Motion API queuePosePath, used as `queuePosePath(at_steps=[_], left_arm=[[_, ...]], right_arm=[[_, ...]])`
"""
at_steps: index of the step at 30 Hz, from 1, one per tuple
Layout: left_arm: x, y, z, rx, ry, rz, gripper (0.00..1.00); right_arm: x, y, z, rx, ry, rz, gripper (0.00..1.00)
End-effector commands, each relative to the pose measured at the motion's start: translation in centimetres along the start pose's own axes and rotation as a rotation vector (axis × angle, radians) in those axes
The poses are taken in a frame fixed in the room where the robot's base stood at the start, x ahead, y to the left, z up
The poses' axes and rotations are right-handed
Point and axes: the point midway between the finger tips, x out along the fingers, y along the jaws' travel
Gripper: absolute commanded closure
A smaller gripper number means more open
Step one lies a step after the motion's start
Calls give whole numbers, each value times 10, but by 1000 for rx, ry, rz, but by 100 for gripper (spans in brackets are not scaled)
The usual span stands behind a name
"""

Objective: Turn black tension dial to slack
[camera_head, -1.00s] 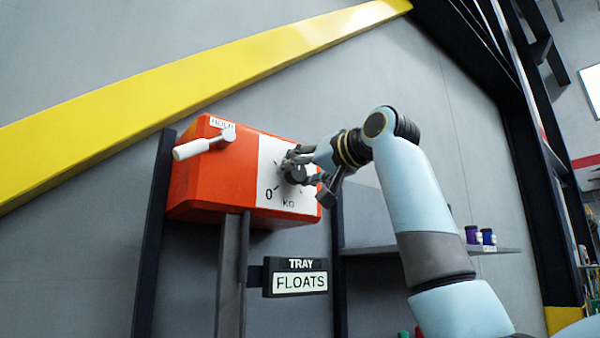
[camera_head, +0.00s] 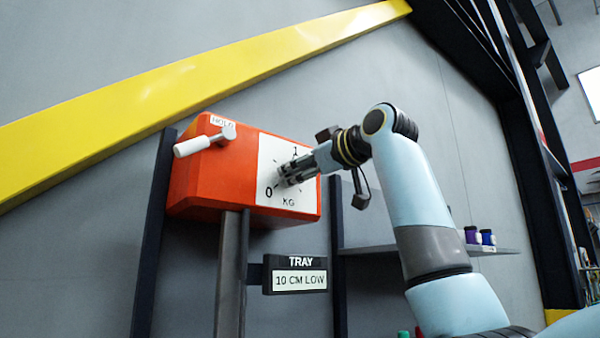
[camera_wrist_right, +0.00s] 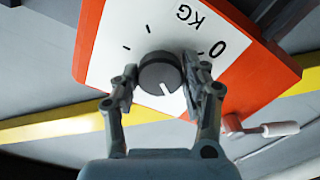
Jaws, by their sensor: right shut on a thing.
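The black tension dial (camera_wrist_right: 158,72) is on the white face plate (camera_wrist_right: 112,60) of an orange box (camera_head: 205,180). In the right wrist view its white pointer line points down and slightly right, away from the KG label. The printed 0 is to the dial's upper right there. My right gripper (camera_wrist_right: 163,88) is shut on the dial, one finger on each side. In the head view the gripper (camera_head: 285,177) covers most of the dial. A sign (camera_head: 299,281) below the box reads TRAY, 10 CM LOW. My left gripper is in neither view.
A white-handled lever (camera_head: 205,143) sticks out at the box's left, by a HOLD label. A grey post (camera_head: 232,270) carries the box. A shelf (camera_head: 385,249) with small jars is at the right. A yellow beam (camera_head: 150,97) crosses the wall behind.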

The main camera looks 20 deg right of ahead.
Motion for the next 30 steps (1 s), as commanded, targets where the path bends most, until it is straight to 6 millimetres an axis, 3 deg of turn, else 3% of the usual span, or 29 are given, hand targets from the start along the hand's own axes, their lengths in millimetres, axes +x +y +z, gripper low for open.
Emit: queuePosePath(at_steps=[30], left_arm=[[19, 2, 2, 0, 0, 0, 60]], right_arm=[[0, 0, 1, -957, 0, -1, 87]])
